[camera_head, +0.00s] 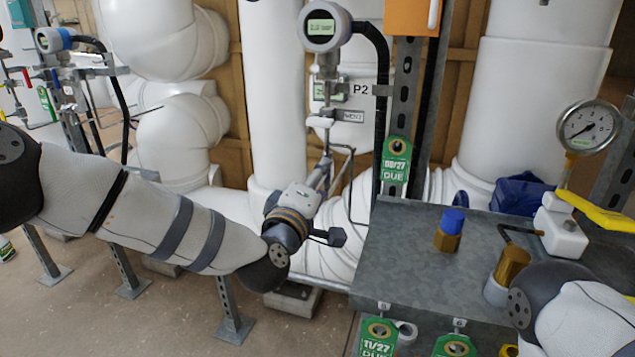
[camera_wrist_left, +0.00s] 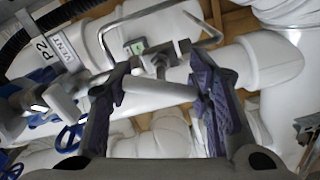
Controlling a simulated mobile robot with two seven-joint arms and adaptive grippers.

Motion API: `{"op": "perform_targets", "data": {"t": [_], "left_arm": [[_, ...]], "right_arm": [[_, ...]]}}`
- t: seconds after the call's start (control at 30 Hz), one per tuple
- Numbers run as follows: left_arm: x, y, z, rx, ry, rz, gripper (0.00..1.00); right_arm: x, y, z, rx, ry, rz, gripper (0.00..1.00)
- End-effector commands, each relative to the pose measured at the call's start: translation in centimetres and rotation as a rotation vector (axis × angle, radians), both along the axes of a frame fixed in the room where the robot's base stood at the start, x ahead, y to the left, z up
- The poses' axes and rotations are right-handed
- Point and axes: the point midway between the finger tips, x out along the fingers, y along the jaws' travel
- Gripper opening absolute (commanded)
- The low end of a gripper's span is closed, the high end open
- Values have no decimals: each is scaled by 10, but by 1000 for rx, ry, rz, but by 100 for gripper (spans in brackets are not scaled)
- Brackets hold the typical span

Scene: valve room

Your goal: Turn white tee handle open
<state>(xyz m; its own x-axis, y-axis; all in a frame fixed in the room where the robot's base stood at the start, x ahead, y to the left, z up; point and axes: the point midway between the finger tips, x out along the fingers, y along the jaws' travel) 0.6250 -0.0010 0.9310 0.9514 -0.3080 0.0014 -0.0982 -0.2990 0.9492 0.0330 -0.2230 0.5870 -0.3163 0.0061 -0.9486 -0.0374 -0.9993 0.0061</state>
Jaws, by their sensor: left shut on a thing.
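The white tee handle (camera_wrist_left: 160,86) lies across between the fingers of my left gripper (camera_wrist_left: 161,78) in the left wrist view, with a finger at each end. Its stem meets a small metal valve body (camera_wrist_left: 157,64) behind it. In the head view my left gripper (camera_head: 327,165) reaches up to the thin pipework below the VENT tag (camera_head: 350,117), and the handle is too small and covered to make out there. My left gripper is shut on the handle. My right arm shows at the lower right of the head view, but its gripper does not show.
A round transmitter (camera_head: 322,28) stands above the valve. A grey metal bench (camera_head: 400,245) at the right carries a blue-capped brass fitting (camera_head: 451,228) and a pressure gauge (camera_head: 588,126) with a yellow handle (camera_head: 600,212). Large white pipes (camera_head: 276,90) stand close behind.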

Motion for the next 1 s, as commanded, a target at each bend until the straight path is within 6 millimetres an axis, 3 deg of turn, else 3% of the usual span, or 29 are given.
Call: {"op": "perform_targets", "data": {"t": [0.5, 1.0], "left_arm": [[-1, -1, -5, -379, 132, -2, 19], [-1, -2, -3, -503, 170, -4, 19]], "right_arm": [[-9, 0, -9, -1, 28, 1, 40], [-11, 0, -12, 0, 37, 1, 40]]}}
